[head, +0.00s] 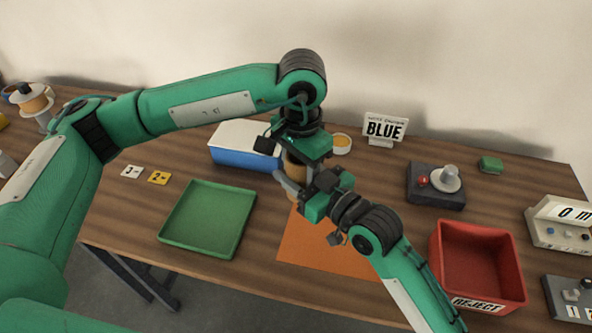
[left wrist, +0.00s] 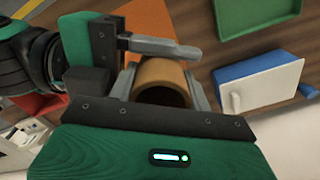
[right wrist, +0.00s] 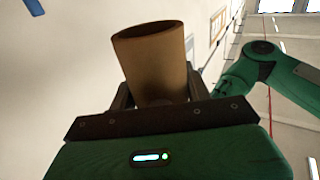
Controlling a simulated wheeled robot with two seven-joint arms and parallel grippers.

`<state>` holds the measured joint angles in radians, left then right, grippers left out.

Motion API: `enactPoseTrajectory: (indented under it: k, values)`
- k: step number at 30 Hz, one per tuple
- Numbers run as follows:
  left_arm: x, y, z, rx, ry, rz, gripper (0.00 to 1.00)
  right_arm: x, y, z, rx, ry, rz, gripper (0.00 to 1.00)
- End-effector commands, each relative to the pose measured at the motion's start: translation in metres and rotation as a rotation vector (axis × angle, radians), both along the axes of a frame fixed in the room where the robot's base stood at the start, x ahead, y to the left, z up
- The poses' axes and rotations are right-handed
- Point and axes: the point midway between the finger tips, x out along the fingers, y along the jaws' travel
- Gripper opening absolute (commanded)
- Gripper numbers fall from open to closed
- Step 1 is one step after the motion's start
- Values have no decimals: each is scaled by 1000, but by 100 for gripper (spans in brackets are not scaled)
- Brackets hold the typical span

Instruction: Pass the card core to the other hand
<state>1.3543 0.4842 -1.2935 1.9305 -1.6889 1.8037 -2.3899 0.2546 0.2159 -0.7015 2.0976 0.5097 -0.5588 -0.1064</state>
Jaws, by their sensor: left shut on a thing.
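The card core is a brown cardboard tube (head: 293,194), held upright above the table. My left gripper (head: 297,165) comes down from above and is shut on its upper part; in the left wrist view the open end of the core (left wrist: 165,85) lies between my left fingers. My right gripper (head: 296,190) reaches in from the right, lower on the core. In the right wrist view the core (right wrist: 155,65) stands between my right fingers, which look spread around it. Their contact with the core is hard to see.
An orange mat (head: 320,245) lies below the grippers. A green tray (head: 203,251) is left, a blue and white box (head: 230,155) behind. A BLUE sign (head: 385,128), a dark button box (head: 430,198) and a red reject bin (head: 437,262) stand right.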

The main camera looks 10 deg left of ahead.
Motion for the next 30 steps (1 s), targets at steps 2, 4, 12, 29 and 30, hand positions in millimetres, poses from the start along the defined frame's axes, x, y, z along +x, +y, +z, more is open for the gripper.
enactPoseTrajectory:
  k: [2,4,12,29,30]
  values:
    - [2,-1,1,-3,-6,3,51,-4,3,1,4,1,9,26]
    - [2,-1,1,-3,-6,3,65,-4,3,1,5,1,10,26]
    - [0,-2,0,-5,-2,-2,74,-3,3,1,3,1,7,26]
    - [-1,-4,24,-8,-4,-8,74,-1,2,-1,0,4,4,26]
    - [-1,-3,33,-8,-5,-7,74,-1,2,-1,0,5,4,26]
